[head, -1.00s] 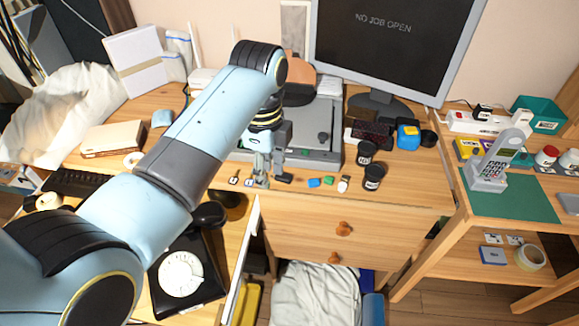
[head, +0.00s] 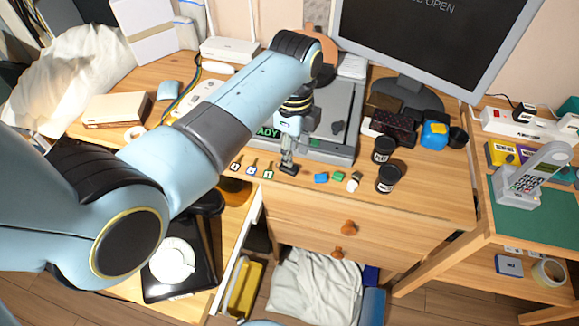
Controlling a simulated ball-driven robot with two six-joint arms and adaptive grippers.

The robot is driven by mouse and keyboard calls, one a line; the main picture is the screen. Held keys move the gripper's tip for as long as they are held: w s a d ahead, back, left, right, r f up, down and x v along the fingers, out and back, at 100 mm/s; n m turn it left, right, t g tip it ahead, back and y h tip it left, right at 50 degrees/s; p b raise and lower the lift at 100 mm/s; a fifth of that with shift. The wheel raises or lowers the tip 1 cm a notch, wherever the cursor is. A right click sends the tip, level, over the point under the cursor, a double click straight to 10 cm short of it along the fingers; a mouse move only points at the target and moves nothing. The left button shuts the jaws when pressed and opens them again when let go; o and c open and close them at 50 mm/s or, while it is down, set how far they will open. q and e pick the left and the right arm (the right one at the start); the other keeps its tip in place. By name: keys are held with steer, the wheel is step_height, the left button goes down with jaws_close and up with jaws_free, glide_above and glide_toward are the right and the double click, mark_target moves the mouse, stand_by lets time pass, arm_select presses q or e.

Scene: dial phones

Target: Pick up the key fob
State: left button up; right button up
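A small dark object (head: 289,169), which looks like the key fob, lies on the wooden desk near its front edge. My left gripper (head: 287,162) points down right at it, with the fingertips touching or just above it. The fingers overlap in this view and partly hide the dark object, so I cannot tell whether they are open or shut on it. My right gripper is not in view.
Small tagged items (head: 251,170) lie left of the gripper. Black jars (head: 388,179) stand farther right. A grey device (head: 335,145) is behind.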

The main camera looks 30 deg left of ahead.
mark_target(293, 168)
arm_select(q)
step_height(293, 168, down, 5)
steer(key=shift+s+d+f, duration=0.1)
steer(key=c, duration=0.3)
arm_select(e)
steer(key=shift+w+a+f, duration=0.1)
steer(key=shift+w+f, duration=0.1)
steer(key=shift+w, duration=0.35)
